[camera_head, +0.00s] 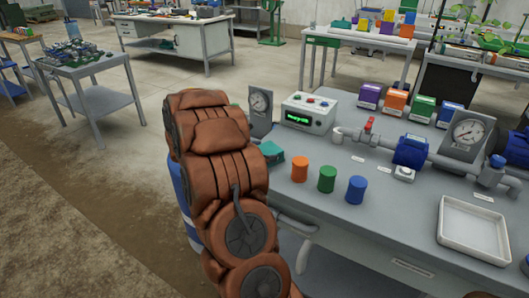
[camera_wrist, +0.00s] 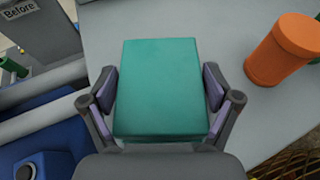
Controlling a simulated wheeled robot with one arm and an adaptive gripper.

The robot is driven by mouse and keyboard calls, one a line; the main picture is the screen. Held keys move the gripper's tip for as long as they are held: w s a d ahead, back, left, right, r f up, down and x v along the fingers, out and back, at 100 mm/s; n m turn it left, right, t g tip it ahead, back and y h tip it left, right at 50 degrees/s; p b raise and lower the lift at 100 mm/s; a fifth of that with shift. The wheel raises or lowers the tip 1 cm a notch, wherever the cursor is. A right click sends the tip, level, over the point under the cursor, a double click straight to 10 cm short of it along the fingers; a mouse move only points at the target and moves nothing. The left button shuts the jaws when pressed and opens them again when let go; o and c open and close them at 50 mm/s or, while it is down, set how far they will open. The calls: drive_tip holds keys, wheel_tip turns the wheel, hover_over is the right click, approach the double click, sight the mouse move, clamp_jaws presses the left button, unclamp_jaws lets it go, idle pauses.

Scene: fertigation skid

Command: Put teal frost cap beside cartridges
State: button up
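The teal frost cap (camera_head: 272,154) is a blocky teal piece at the left edge of the grey bench, partly hidden by my arm. In the wrist view the cap (camera_wrist: 163,60) fills the middle. My gripper (camera_wrist: 161,90) has one finger against each side of it, with no clear gap. I cannot tell whether the cap touches the bench. Three upright cartridges stand in a row to its right: orange (camera_head: 300,170), green (camera_head: 327,180) and blue (camera_head: 355,190). The orange cartridge (camera_wrist: 285,50) also shows in the wrist view. My fingers are hidden in the head view.
A white tray (camera_head: 474,229) lies to the right. Small coloured boxes (camera_head: 396,101) line the back. Bare bench lies in front of the cartridges and between the blue one and the tray.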

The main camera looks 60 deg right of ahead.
drive_tip(key=shift+o, duration=0.6)
drive_tip(key=shift+r+p, duration=0.25)
drive_tip(key=shift+p, duration=0.2)
drive_tip(key=b+v, duration=0.2)
drive_tip(key=v, duration=1)
